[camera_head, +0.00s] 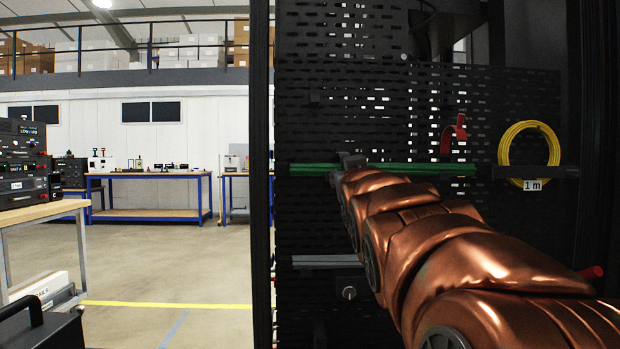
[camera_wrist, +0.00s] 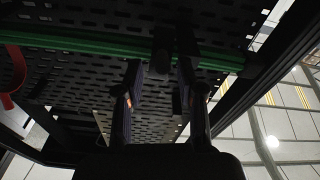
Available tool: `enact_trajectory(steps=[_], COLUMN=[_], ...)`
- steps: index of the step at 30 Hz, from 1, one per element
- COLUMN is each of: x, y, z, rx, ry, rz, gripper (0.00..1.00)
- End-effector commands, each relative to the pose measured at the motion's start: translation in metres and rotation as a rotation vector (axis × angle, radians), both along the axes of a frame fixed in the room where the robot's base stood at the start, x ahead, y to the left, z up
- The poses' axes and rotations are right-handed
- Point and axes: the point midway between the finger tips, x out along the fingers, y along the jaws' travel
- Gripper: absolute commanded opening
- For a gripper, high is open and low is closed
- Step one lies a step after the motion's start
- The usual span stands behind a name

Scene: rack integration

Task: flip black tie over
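A green rail (camera_head: 425,169) runs level across the black perforated panel; it also crosses the top of the wrist view (camera_wrist: 90,47). A dark strap-like piece (camera_wrist: 162,48), which looks like the black tie, crosses the rail in the wrist view. My gripper (camera_wrist: 159,72) is just in front of it, with its two fingers apart on either side of the piece. I cannot tell whether either finger touches it. In the head view my copper-coloured arm reaches to the rail and hides most of the gripper and the tie.
A red hook (camera_head: 452,137) and a coiled yellow cable (camera_head: 505,152) with a "1 m" label hang right of the gripper. A grey bar (camera_head: 325,261) lies below the rail. A black rack post (camera_head: 261,180) stands left. Workbenches (camera_head: 150,193) stand far behind.

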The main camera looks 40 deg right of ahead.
Motion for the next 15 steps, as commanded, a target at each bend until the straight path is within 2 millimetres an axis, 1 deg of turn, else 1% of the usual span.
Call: enact_trajectory(steps=[15], x=[0.0], y=[0.0], z=[0.058], rx=[-0.002], ry=[-0.004], rz=[0.001], gripper=[0.38])
